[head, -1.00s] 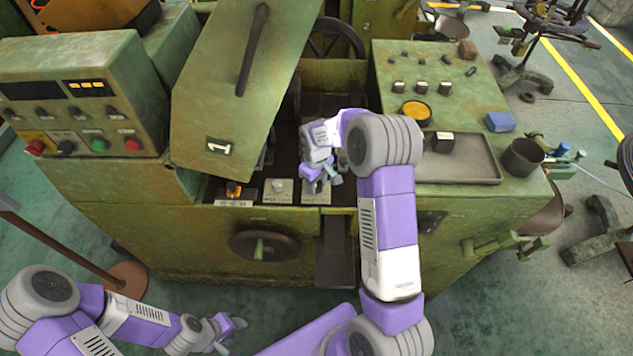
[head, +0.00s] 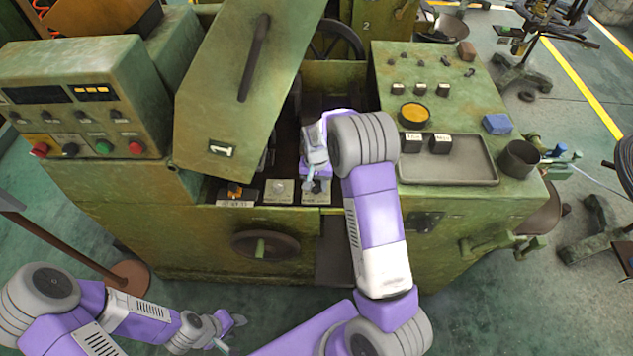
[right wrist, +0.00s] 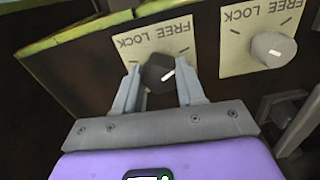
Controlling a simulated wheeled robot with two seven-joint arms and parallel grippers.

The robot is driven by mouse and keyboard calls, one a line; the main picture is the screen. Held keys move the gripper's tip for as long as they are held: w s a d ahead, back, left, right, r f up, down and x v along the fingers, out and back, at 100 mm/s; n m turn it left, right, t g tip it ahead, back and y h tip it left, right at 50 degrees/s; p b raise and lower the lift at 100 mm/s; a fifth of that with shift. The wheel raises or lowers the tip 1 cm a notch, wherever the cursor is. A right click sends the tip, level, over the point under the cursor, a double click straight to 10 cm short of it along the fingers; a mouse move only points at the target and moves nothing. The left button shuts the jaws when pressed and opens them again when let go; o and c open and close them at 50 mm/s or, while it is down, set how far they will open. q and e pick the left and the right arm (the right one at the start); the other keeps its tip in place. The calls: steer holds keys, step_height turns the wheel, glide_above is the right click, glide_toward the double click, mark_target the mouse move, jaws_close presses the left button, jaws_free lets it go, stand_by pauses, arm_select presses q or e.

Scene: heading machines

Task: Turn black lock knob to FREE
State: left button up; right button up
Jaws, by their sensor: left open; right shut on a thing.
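The black lock knob (right wrist: 158,73) sits on a pale plate (right wrist: 180,42) marked FREE and LOCK, upside down in the right wrist view. Its white line points up and right, toward the FREE side. My right gripper (right wrist: 160,88) has one finger on each side of the knob and is shut on it. In the head view my right gripper (head: 312,182) reaches down over this plate (head: 318,197), and the knob is mostly hidden. My left gripper (head: 231,332) is open and empty, low in front of the machine.
A light-coloured knob (right wrist: 272,48) on a similar plate is beside the black one. An orange switch (head: 235,189) is further left. The raised green cover (head: 235,90) marked 1 stands close to my right gripper's left. A handwheel (head: 265,246) projects from the machine front.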

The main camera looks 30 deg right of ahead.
mark_target(317, 185)
steer(key=shift+m, duration=1.1)
steer(key=o, duration=1)
steer(key=shift+o, duration=0.2)
steer(key=shift+p, duration=0.3)
step_height(317, 185, up, 8)
steer(key=shift+f+p, duration=0.15)
steer(key=shift+p, duration=0.55)
